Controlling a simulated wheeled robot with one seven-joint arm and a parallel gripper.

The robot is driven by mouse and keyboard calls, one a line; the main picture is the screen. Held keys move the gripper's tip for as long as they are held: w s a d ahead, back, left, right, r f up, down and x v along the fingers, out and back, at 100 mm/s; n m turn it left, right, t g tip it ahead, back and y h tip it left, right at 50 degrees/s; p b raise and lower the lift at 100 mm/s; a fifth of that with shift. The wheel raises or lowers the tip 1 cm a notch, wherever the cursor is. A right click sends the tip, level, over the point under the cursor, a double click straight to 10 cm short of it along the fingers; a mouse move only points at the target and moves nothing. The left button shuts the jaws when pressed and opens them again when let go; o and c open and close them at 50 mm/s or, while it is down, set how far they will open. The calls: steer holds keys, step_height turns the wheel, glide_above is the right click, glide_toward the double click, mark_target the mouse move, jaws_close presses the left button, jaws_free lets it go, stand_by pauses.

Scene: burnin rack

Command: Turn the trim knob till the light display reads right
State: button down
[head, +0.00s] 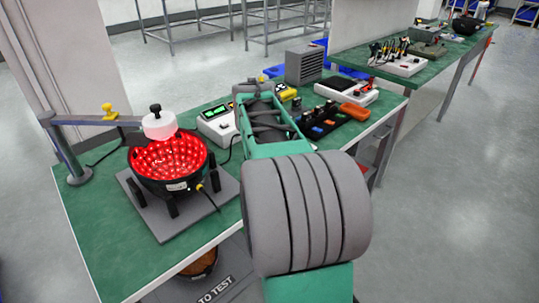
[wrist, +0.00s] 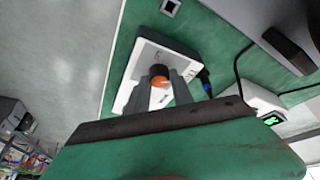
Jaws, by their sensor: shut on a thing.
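The trim knob (wrist: 158,79), dark with an orange face, stands on a white box (wrist: 128,98) in the wrist view. My gripper (wrist: 160,89) is shut on the knob, with one grey finger on each side of it. The light display, a white meter with a lit green screen (head: 214,112), stands on the bench in the head view, left of my arm. A lit green screen (wrist: 271,119) also shows at the right of the wrist view. Its digits are too small to read. My arm hides the gripper and knob in the head view.
A black bowl lamp, glowing red inside (head: 167,162), sits on a grey plate at the left, with a white-capped head (head: 159,125) on a swing arm above. A tool tray (head: 325,122) and an orange object (head: 354,111) lie right of my arm. Cables cross the bench.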

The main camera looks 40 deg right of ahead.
steer(key=c, duration=1.1)
jaws_free()
steer(key=p+v, duration=0.1)
steer(key=v, duration=0.6)
steer(key=shift+r, duration=0.45)
steer(key=shift+a, duration=0.1)
